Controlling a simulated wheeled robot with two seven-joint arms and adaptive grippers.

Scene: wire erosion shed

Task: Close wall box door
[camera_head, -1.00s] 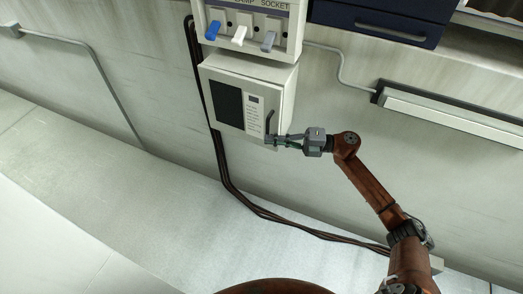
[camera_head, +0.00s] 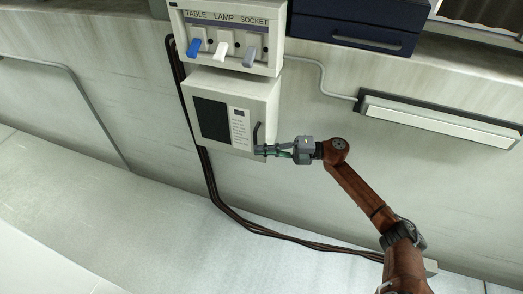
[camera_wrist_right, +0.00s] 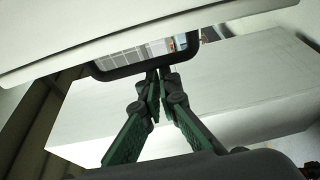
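The pale grey wall box (camera_head: 269,98) hangs under the switch panel. Its door (camera_head: 211,119) has a dark window, a printed label and a dark handle (camera_head: 257,133) near its right edge. The door looks nearly flush in the head view; I cannot tell whether it is fully closed. My right gripper (camera_head: 261,150) is at the handle's lower end. In the right wrist view its green-padded fingers (camera_wrist_right: 158,84) come together at the dark handle bar (camera_wrist_right: 121,70), with no clear sign of the bar between them. My left gripper is not in view.
The switch panel (camera_head: 262,18) with three levers is just above the box. Dark cables (camera_head: 213,188) run down beside it and along the wall foot. A wall lamp (camera_head: 435,117) and a blue drawer unit (camera_head: 345,22) are to the right. The wall left of the box is mostly clear.

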